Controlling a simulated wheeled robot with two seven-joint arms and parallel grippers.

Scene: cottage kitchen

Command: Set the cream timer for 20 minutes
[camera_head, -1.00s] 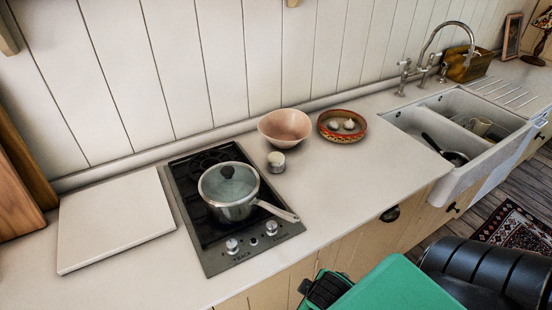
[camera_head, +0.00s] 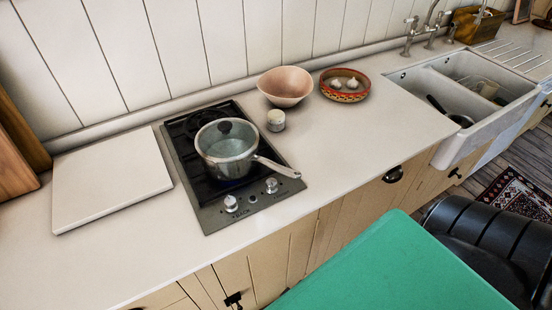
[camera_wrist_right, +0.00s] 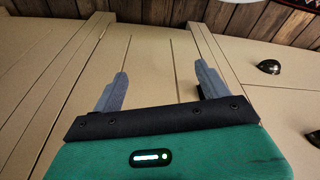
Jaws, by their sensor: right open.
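The cream timer (camera_head: 276,120) is a small round piece with a pale top, standing on the countertop to the right of the hob, in front of the pink bowl. Its dial markings are too small to read. My right gripper (camera_wrist_right: 160,82) shows in the right wrist view, its two grey fingers wide apart with nothing between them. It is in front of the cabinet doors, away from the timer. In the head view my green right forearm (camera_head: 400,270) comes in at the bottom right. My left gripper is not in view.
A lidded glass pot (camera_head: 228,150) stands on the black hob (camera_head: 200,205), its handle pointing right. A pink bowl (camera_head: 285,86) and a patterned dish (camera_head: 345,84) with garlic stand behind the timer. A white board (camera_head: 110,178) lies left.

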